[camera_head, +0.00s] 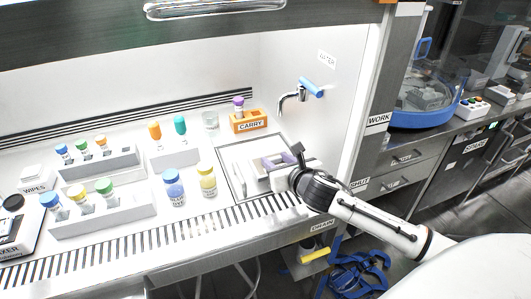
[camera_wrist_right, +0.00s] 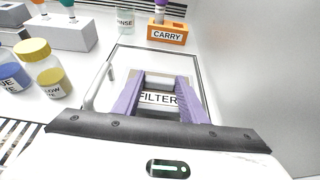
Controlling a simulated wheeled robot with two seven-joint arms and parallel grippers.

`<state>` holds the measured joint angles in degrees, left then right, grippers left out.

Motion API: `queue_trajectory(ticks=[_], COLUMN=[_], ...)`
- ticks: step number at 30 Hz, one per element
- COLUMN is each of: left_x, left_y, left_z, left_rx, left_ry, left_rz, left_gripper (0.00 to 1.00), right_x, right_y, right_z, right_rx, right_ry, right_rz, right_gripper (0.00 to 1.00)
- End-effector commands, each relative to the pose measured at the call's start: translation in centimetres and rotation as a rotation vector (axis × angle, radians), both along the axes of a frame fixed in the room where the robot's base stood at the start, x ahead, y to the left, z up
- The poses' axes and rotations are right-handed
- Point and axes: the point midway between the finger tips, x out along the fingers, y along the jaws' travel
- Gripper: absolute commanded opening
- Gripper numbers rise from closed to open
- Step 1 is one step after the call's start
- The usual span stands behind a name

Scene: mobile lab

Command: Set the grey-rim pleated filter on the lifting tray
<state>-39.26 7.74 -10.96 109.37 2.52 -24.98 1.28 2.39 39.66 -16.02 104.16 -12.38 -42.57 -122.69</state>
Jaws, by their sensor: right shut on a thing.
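My right gripper (camera_head: 277,161) reaches in from the right over the framed tray area. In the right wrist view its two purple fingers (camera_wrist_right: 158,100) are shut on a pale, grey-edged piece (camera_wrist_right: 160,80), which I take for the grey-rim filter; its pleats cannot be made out. A "FILTER" label (camera_wrist_right: 158,99) shows between the fingers. The lifting tray appears to be the dark-edged rectangle (camera_head: 223,166), with a pale bar handle (camera_wrist_right: 97,88) on its left side. Whether the piece touches the tray is unclear. My left gripper is not in view.
An orange CARRY block (camera_head: 248,126) and a clear rinse beaker (camera_head: 210,122) stand behind the tray. Blue and yellow bottles (camera_head: 208,184) stand to its left. A tap (camera_head: 291,97) juts from the right wall. A slotted grille (camera_head: 200,222) runs along the front.

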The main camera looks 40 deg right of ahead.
Motion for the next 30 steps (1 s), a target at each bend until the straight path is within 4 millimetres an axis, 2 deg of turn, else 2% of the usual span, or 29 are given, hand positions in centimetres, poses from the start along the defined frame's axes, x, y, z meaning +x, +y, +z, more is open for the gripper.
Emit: queue_trajectory(ticks=[1,6,10,16,23,30], left_x=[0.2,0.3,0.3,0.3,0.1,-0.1], left_y=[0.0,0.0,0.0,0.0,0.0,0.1], left_z=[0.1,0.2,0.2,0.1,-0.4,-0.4], left_rx=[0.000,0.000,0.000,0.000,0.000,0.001], left_ry=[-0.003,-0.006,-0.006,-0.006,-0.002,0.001], left_rz=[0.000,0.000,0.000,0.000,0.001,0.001], left_gripper=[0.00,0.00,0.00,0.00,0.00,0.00], right_x=[1.6,5.7,7.6,8.3,8.2,8.2], right_y=[-0.4,-1.3,-1.8,-1.9,-1.8,-1.9], right_z=[0.2,0.2,0.1,-0.5,-3.4,-3.5], right_rx=[0.002,0.003,0.000,0.001,0.002,-0.002], right_ry=[-0.005,-0.004,-0.002,0.001,0.002,-0.001], right_rz=[-0.005,-0.002,0.000,0.001,0.001,0.003], right_gripper=[0.15,0.15,0.15,0.15,0.15,0.15])
